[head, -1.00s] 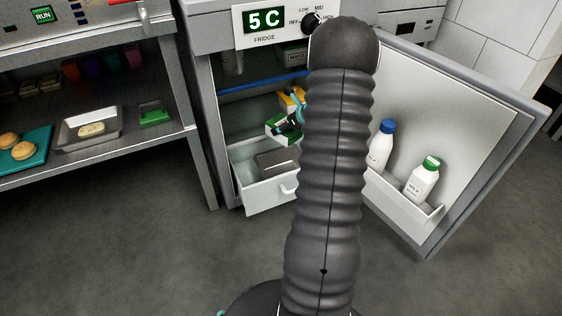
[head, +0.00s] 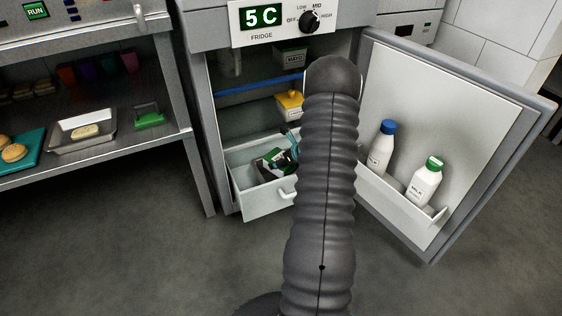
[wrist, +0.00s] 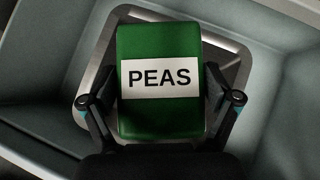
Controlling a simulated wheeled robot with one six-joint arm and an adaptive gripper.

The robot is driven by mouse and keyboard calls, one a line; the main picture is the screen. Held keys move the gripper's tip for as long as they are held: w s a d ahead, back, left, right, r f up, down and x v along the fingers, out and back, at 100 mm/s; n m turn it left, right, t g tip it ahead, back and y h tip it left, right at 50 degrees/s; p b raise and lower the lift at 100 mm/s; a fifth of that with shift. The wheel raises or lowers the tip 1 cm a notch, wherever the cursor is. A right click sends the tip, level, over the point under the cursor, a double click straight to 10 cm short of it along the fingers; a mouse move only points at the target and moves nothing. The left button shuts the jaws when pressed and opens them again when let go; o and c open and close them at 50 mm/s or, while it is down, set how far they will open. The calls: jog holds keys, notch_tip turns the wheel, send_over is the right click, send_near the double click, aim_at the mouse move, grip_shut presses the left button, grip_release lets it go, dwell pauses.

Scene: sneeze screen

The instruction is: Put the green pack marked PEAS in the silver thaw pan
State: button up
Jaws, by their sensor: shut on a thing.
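The green pack marked PEAS (wrist: 160,115) is between the two fingers of my gripper (wrist: 163,98), which is shut on its sides. Its white label faces the wrist camera. The silver thaw pan (wrist: 101,56) lies below the pack, inside the pulled-out drawer, and its rim shows around the pack. I cannot tell whether the pack touches the pan floor. In the head view the pack (head: 268,160) is low inside the drawer, and my arm hides part of the gripper and pan.
The white drawer (head: 262,202) is open at the fridge bottom. A yellow item (head: 290,107) sits on the shelf above. The fridge door (head: 450,110) stands open at right with two bottles. A metal tray (head: 62,147) is on the left shelf.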

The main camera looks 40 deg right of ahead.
jog(key=o, duration=1.5)
jog(key=p+v, duration=0.2)
jog(key=v, duration=1)
jog(key=s+a+r+n+g+y, duration=0.1)
jog(key=a+r+n+g, duration=0.1)
jog(key=a+r+n, duration=0.9)
jog(key=s+a+r+n+g+y, duration=0.1)
jog(key=a+r+n, duration=0.6)
jog(key=a, duration=0.9)
jog(key=s+a+r+n+h, duration=0.1)
jog(key=s+a+r+n, duration=0.1)
jog(key=s+n, duration=0.3)
jog(key=s+a+r+n+h, duration=0.1)
jog(key=s+a+r+n, duration=0.2)
jog(key=s+a+n, duration=0.2)
jog(key=s+a+r+n+h, duration=0.1)
jog(key=s+a+r+n, duration=0.2)
jog(key=s+n, duration=0.3)
jog(key=shift+s+a+r, duration=0.1)
jog(key=shift+s+a, duration=0.15)
jog(key=shift+s, duration=0.7)
jog(key=shift+s+a+r, duration=0.1)
jog(key=shift+s+a, duration=0.1)
jog(key=shift+s, duration=0.75)
